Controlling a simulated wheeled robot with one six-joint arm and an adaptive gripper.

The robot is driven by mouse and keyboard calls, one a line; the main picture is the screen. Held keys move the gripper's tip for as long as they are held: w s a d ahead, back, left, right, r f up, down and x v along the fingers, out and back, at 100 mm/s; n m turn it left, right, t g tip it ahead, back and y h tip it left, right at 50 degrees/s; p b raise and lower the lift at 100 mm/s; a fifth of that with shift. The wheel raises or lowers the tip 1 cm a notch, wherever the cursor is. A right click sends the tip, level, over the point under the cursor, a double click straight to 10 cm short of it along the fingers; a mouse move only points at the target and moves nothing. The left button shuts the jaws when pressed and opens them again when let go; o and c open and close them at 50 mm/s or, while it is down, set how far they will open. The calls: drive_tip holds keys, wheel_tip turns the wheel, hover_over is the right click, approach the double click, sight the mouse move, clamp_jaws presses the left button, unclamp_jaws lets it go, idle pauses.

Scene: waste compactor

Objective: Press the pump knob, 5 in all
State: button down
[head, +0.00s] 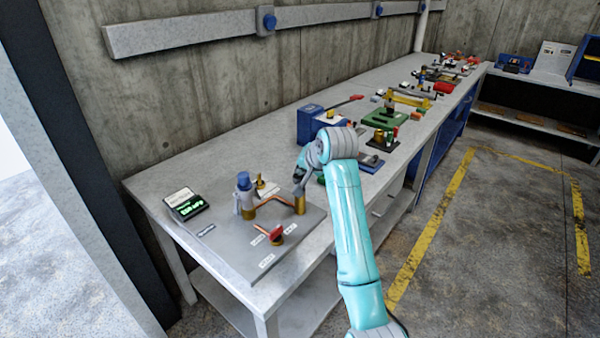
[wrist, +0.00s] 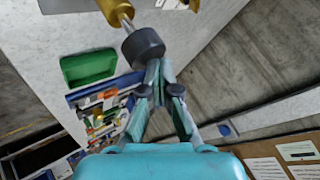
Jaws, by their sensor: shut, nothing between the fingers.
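The pump knob (wrist: 143,44) is a dark round cap on a short metal rod above a brass body in the wrist view. In the head view the brass body (head: 299,205) stands on a grey plate, and my gripper hides the knob. My gripper (wrist: 157,68) is shut and empty, with its fingertips right at the knob's edge; I cannot tell whether they touch. In the head view my gripper (head: 299,185) points down over the brass body.
The grey plate (head: 225,255) also bears a copper pipe (head: 270,199), a blue-topped fitting (head: 244,182) and a red-handled valve (head: 276,234). A small green-lit display (head: 188,208) stands to the left. A blue box (head: 311,124) and other devices stand farther along the bench.

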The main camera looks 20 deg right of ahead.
sight(302, 176)
drive_tip(key=shift+f, duration=1.2)
idle(1.1)
drive_tip(key=shift+r, duration=2.4)
drive_tip(key=shift+r, duration=2.5)
wheel_tip(302, 176, up, 4)
drive_tip(key=shift+f, duration=0.1)
drive_tip(key=shift+f, duration=0.1)
